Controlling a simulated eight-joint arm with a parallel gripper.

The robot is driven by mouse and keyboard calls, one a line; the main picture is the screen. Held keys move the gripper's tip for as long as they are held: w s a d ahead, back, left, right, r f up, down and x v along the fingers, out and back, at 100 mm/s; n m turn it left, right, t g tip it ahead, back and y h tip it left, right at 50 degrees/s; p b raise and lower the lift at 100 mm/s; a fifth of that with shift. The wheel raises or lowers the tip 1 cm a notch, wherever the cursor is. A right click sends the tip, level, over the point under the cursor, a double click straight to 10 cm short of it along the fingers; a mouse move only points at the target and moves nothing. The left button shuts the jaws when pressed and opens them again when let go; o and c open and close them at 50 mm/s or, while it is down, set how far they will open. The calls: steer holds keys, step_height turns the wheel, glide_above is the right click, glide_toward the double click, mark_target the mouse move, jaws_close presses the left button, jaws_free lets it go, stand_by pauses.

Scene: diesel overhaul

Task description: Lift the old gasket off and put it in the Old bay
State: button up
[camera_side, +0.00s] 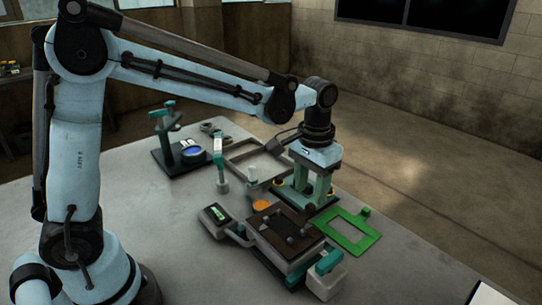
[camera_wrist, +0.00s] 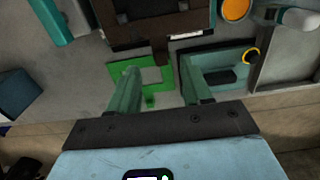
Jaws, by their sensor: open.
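A dark brown gasket-like plate (camera_side: 285,229) lies on the block in the middle of the bench; I take it as the old gasket. It is at the top of the wrist view (camera_wrist: 146,34), where a narrow brown tab (camera_wrist: 160,52) sticks out toward my gripper. My gripper (camera_side: 309,198) points down just behind the block, open and empty. In the wrist view the tab shows between the fingertips (camera_wrist: 160,72); I cannot tell their height over it. A bright green frame-shaped gasket (camera_side: 349,232) lies to the right. No Old bay label is readable.
A shallow grey tray (camera_side: 232,158) stands behind the block. An orange disc (camera_side: 261,205) and a small device with a green screen (camera_side: 216,214) lie left of the block. A teal-topped clamp-like unit (camera_side: 326,272) stands in front. The bench's front left is clear.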

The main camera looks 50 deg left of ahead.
mark_target(310, 206)
steer(key=shift+w+f, duration=0.1)
steer(key=shift+f, duration=2.1)
steer(key=shift+c, duration=0.5)
jaws_close()
